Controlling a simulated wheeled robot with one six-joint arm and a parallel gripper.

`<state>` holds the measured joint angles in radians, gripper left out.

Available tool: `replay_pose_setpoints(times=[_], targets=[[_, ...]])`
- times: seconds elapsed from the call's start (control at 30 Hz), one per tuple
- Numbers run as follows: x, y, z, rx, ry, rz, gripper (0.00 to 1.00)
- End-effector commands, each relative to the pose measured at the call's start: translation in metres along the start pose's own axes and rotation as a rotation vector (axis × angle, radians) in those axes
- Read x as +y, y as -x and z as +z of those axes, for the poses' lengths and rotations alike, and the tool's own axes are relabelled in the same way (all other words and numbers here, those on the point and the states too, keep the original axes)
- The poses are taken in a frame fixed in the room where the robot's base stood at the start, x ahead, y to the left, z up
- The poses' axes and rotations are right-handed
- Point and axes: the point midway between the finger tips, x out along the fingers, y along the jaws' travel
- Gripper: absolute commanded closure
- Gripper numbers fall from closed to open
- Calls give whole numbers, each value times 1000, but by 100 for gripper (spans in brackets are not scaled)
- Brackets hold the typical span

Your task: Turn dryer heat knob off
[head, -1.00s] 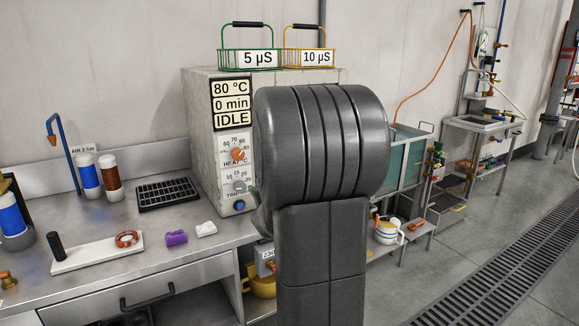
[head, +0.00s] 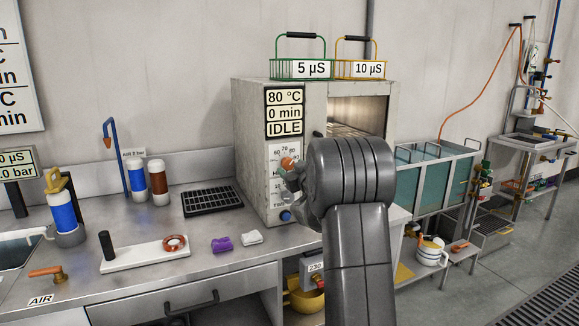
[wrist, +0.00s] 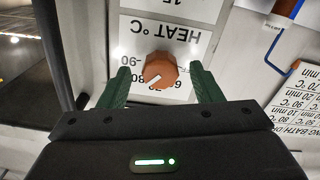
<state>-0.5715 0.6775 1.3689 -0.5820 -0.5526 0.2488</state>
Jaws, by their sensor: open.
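The dryer (head: 252,150) is a pale box on the bench, with panels reading 80 °C, 0 min and IDLE. In the wrist view, the heat knob (wrist: 161,71) sits on the white HEAT °C dial (wrist: 165,38), which appears upside down. Its white pointer line points to the lower left, near the 80 mark. My gripper (wrist: 160,68) is open, one green finger on each side of the knob, with gaps showing. The timer knob below is mostly hidden.
A blue button (head: 286,215) is low on the front. A black rack (head: 212,201), purple piece (head: 222,245) and white piece (head: 252,237) lie on the bench to the left.

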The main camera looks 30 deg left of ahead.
Motion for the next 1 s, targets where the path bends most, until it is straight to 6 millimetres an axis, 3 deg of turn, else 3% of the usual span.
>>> replay_pose_setpoints(times=[0.23, 0.6, 0.83, 1.0], targets=[[0, -26, 0, 0, 1, 0, 41], [0, -30, 0, 0, 0, 0, 41], [0, -30, 0, 0, 0, 0, 86], [0, -30, 0, 0, 5, 0, 86]])
